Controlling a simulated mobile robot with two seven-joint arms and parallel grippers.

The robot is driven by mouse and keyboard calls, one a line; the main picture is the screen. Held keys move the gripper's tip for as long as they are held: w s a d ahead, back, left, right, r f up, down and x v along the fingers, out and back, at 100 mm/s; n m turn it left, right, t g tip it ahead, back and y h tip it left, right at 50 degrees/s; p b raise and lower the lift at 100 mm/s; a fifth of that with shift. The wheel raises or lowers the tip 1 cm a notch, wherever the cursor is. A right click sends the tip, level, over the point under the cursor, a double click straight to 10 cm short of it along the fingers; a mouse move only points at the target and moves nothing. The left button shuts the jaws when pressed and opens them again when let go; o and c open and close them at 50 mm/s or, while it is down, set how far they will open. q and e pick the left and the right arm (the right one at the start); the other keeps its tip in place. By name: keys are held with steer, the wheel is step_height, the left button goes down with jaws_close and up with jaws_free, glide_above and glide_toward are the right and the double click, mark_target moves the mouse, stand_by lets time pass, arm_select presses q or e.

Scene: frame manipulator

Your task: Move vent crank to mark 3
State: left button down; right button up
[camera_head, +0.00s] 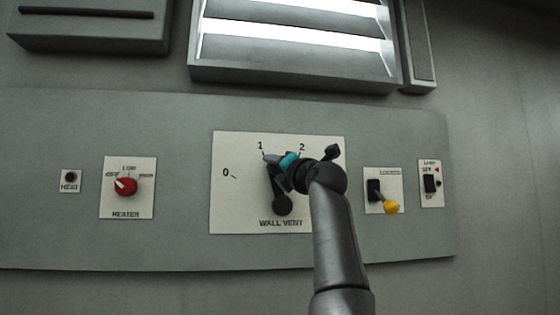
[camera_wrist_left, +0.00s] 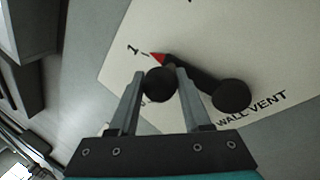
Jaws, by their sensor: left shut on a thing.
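The vent crank (camera_head: 282,203) is a black lever with a round hub on the white WALL VENT plate (camera_head: 228,205). Its arm slants up from the hub, and its red tip (camera_wrist_left: 158,58) points close to mark 1 in the left wrist view. My left gripper (camera_head: 272,160) is shut on the crank's round black knob (camera_wrist_left: 160,84), with one finger on each side. Marks 0, 1 and 2 show in the head view. Mark 3 does not show; my arm covers the plate's right part. My right gripper is not in view.
A red heater knob (camera_head: 125,186) and a small black button (camera_head: 70,178) are to the left. A yellow-tipped lever (camera_head: 390,207) and a lamp switch (camera_head: 431,183) are to the right. A louvred vent (camera_head: 293,75) is above the panel.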

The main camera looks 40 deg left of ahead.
arm_select(q)
steer(key=shift+w+d+m+t+b, duration=0.2)
steer(key=shift+w+d+m, duration=0.15)
steer(key=shift+m, duration=0.25)
steer(key=shift+w+d+m+t+b, duration=0.1)
steer(key=shift+w+d+m+t, duration=0.1)
steer(key=shift+w+m, duration=0.3)
steer(key=w+d+f+m+t+h+b, duration=0.2)
steer(key=w+m+t+b, duration=0.1)
steer(key=m+b, duration=0.4)
steer(key=w+d+f+m+t+h+b, duration=0.2)
steer(key=m+b, duration=0.4)
steer(key=m, duration=0.5)
steer(key=shift+w+d+f+m+t+h+b, duration=0.45)
steer(key=shift+w+d+t, duration=0.35)
steer(key=shift+w+t, duration=0.2)
steer(key=c, duration=0.7)
jaws_free()
steer(key=shift+c, duration=0.2)
steer(key=o, duration=0.4)
steer(key=shift+s+r, duration=0.1)
